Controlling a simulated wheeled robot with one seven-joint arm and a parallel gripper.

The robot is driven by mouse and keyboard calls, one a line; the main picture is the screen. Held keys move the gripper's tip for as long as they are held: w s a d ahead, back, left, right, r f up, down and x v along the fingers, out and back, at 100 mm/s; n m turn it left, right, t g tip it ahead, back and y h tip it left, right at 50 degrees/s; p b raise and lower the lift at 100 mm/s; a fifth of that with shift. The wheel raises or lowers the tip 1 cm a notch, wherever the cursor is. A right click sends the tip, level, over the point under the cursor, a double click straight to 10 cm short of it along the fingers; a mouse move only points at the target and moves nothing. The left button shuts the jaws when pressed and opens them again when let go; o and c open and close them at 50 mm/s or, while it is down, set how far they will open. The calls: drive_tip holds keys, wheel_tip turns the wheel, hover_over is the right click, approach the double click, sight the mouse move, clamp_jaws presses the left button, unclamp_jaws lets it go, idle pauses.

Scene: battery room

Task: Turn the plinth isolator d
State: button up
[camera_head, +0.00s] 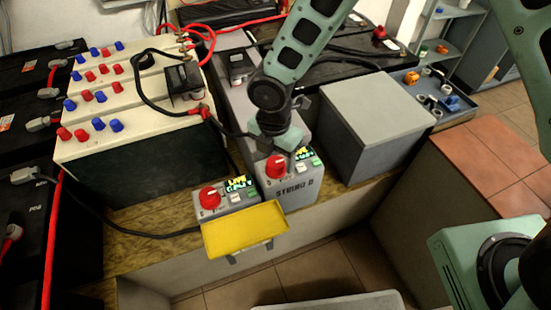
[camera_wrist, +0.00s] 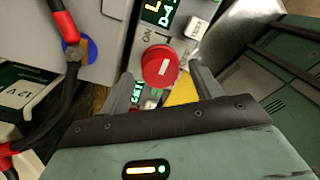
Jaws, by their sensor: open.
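Two grey isolator boxes stand side by side on the plinth edge, each with a red knob and a lit display. The right box (camera_head: 292,188) is lettered STRING and a letter that looks like D or B. Its red knob (camera_head: 276,167) lies just below my gripper (camera_head: 284,150). In the wrist view a round red knob (camera_wrist: 161,68) with a white mark sits between my open fingers, near an ON label; contact is unclear. Its display (camera_wrist: 157,12) is partly cut off. The left box's red knob (camera_head: 210,198) stands apart from my gripper. Both displays show yellow LIVE text.
A yellow plate (camera_head: 245,230) juts out in front of the left box. A grey block (camera_head: 370,120) stands to the right. Cream battery cases (camera_head: 125,140) with red and blue caps stand at left. Black and red cables run close behind my gripper.

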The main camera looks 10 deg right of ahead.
drive_tip(key=shift+f, duration=0.4)
drive_tip(key=c, duration=1)
